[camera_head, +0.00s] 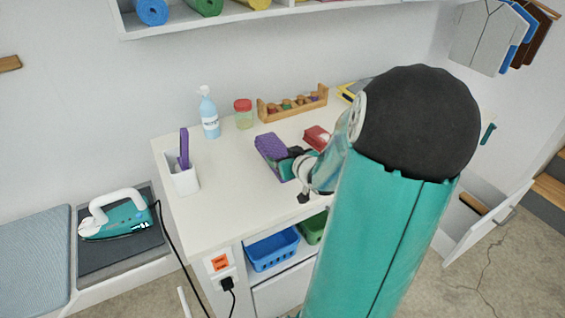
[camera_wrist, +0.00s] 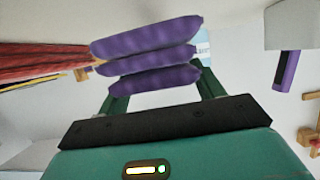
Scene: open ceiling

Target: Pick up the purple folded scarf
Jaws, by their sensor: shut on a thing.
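The purple folded scarf (camera_head: 269,147) is at the middle of the white table in the head view, at the end of my arm. In the wrist view the scarf (camera_wrist: 148,57) shows as stacked purple folds between my fingers. My gripper (camera_head: 290,163) is shut on it; in the wrist view my gripper (camera_wrist: 160,90) has a green finger at each side of the folds. Whether the scarf touches the tabletop is hard to tell.
On the white table (camera_head: 225,215) stand a white holder (camera_head: 184,180), a spray bottle (camera_head: 209,115), a red-lidded jar (camera_head: 243,114) and a wooden spool rack (camera_head: 293,104). A red folded cloth (camera_head: 316,137) lies right of the scarf. An iron (camera_head: 118,222) stands at left.

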